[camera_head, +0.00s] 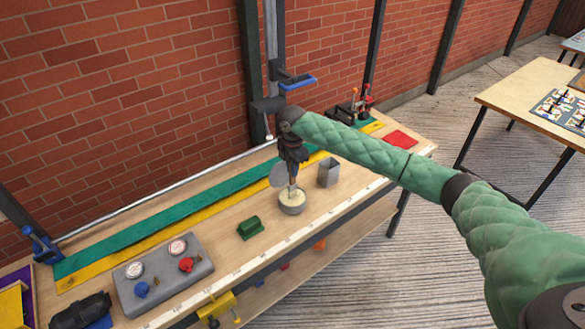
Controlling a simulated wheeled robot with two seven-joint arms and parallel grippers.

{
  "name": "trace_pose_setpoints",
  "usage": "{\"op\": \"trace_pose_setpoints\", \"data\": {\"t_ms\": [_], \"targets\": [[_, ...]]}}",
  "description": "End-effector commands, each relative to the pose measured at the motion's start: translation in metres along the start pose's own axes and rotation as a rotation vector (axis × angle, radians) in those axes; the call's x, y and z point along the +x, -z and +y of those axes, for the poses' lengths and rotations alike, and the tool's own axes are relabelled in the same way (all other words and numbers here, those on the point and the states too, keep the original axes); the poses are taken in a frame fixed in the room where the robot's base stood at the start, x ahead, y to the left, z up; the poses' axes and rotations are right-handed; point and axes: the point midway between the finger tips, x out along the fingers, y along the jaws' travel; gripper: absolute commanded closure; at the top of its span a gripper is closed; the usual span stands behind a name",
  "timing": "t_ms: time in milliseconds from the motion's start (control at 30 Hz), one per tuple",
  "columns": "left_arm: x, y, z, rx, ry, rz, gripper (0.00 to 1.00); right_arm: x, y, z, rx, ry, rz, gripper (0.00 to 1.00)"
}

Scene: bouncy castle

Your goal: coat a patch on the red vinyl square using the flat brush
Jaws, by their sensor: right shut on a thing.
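The red vinyl square (401,139) lies flat near the far right end of the workbench. My right gripper (292,182) points down and is shut on the flat brush (292,189), of which only a small pale part shows. The brush is over a round pot (292,207) of cream-coloured paste, and its lower end seems to be in the paste; the bristles are hidden. My right arm passes above the bench, between the camera and part of the wall. My left gripper is not in view.
A grey open container (329,172) stands just right of the pot. A green block (250,228) and a grey tray (165,282) with knobs lie left. Teal (180,217) and yellow strips run along the back. A clamp rack (352,113) stands near the red square.

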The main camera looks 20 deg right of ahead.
Motion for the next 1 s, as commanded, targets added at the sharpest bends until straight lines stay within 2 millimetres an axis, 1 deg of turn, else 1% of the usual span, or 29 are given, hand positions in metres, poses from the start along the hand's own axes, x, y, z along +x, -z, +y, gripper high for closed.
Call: {"op": "trace_pose_setpoints", "data": {"t_ms": [100,267,1000], "targets": [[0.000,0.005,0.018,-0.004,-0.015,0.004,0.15,0.002,0.001,-0.001,-0.001,0.003,0.001,1.00],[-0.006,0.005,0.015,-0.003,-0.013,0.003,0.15,-0.006,0.001,-0.001,-0.001,0.003,0.001,1.00],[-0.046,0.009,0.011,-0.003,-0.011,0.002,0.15,-0.056,0.000,0.000,0.000,0.000,0.000,1.00]]}}
